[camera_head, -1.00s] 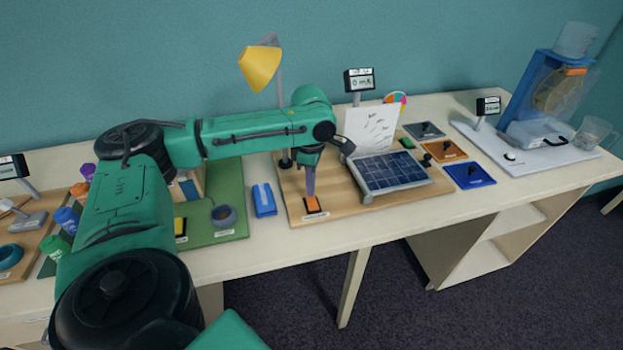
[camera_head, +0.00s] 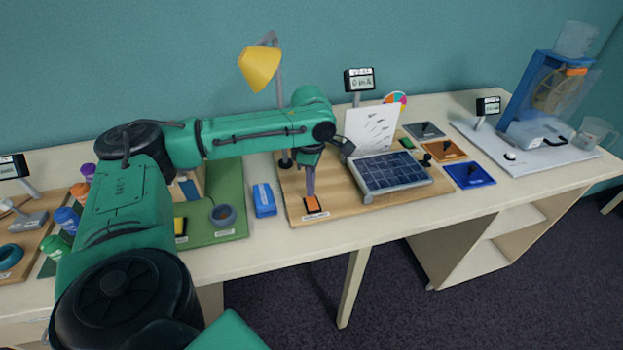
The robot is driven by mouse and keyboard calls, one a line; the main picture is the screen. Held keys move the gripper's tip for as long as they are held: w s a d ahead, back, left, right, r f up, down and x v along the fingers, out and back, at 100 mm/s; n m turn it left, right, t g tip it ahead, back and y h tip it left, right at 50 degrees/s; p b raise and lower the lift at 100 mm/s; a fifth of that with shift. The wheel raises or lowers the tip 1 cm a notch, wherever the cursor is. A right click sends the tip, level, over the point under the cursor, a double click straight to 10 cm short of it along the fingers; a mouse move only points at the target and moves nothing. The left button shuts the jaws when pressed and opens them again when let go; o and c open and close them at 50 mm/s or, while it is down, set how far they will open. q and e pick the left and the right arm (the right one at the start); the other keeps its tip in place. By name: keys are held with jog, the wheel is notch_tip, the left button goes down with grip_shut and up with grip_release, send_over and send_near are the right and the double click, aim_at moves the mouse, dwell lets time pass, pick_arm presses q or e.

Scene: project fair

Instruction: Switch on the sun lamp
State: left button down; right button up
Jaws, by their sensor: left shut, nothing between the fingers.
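The sun lamp has a yellow shade (camera_head: 259,67) on a grey post, standing at the back of a wooden board (camera_head: 345,207); its shade looks unlit. An orange switch (camera_head: 312,204) in a dark frame sits at the board's front left corner, with a small label in front of it. My left gripper (camera_head: 310,193) is shut and points down, its tips at the switch; they look to be touching it or just above it, I cannot tell which. My left arm hides part of the lamp post. My right gripper is not in view.
A solar panel (camera_head: 389,172) lies on the board right of my gripper. A meter (camera_head: 359,80) stands behind it. A blue object (camera_head: 264,200) and a green board (camera_head: 232,193) are to the left. Coloured plates and a white board are to the right.

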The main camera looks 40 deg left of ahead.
pick_arm(q)
jog(key=shift+s+f, duration=0.1)
jog(key=shift+f, duration=0.9)
dwell(0.3)
notch_tip(320, 180, up, 7)
jog(key=p, duration=0.9)
jog(key=shift+r+p, duration=0.1)
jog(key=shift+p, duration=0.2)
